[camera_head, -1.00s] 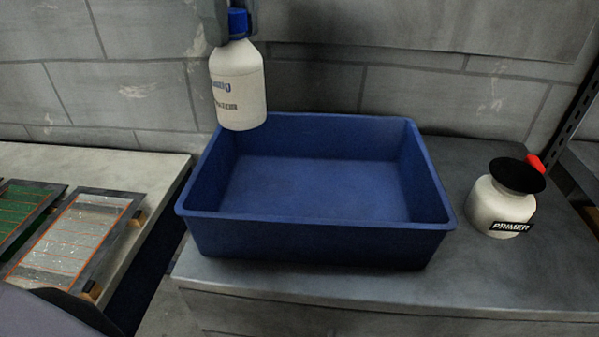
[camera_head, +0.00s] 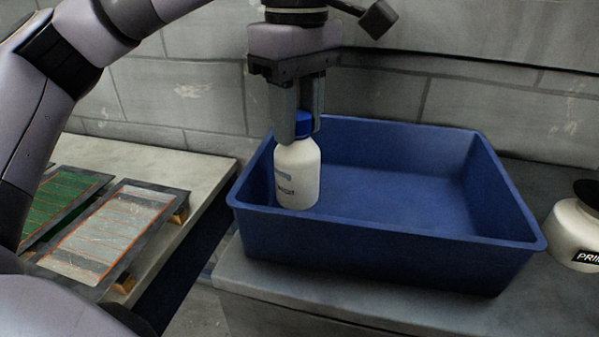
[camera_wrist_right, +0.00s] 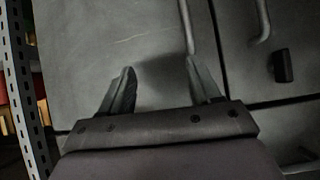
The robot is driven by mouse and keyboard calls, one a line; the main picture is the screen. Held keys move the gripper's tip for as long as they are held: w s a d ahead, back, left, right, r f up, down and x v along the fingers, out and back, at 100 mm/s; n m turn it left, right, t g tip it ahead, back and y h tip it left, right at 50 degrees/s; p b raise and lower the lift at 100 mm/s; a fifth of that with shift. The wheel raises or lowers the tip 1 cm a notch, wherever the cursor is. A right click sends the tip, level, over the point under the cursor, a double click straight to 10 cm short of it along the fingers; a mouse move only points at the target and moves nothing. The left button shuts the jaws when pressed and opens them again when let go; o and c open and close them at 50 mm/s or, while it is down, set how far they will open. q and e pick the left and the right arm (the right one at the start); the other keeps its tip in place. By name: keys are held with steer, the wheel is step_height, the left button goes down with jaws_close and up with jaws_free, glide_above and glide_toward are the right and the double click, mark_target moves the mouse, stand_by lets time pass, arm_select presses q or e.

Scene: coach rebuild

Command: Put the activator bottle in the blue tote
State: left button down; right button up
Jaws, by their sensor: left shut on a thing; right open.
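The activator bottle (camera_head: 297,178) is white with a blue cap and dark lettering, partly turned from view. My left gripper (camera_head: 302,132) is shut on its blue cap from above and holds it upright. The bottle is inside the left part of the blue tote (camera_head: 385,249), with its lower end below the rim. I cannot tell whether its base touches the tote floor. The rest of the tote looks empty. My right gripper (camera_wrist_right: 160,88) is open and empty in the right wrist view, in front of grey cabinet fronts.
A white primer bottle (camera_head: 575,235) with a black top stands right of the tote. Framed panels (camera_head: 110,230) lie on a pale bench to the left, with a gap between bench and counter. A block wall stands behind. Cabinet handles (camera_wrist_right: 262,22) show near the right gripper.

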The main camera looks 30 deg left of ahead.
mark_target(296, 158)
arm_select(q)
step_height(296, 158, down, 6)
steer(key=shift+r, duration=0.1)
steer(key=shift+f, duration=0.3)
steer(key=shift+b, duration=0.3)
steer(key=shift+f, duration=0.15)
steer(key=c, duration=0.8)
jaws_free()
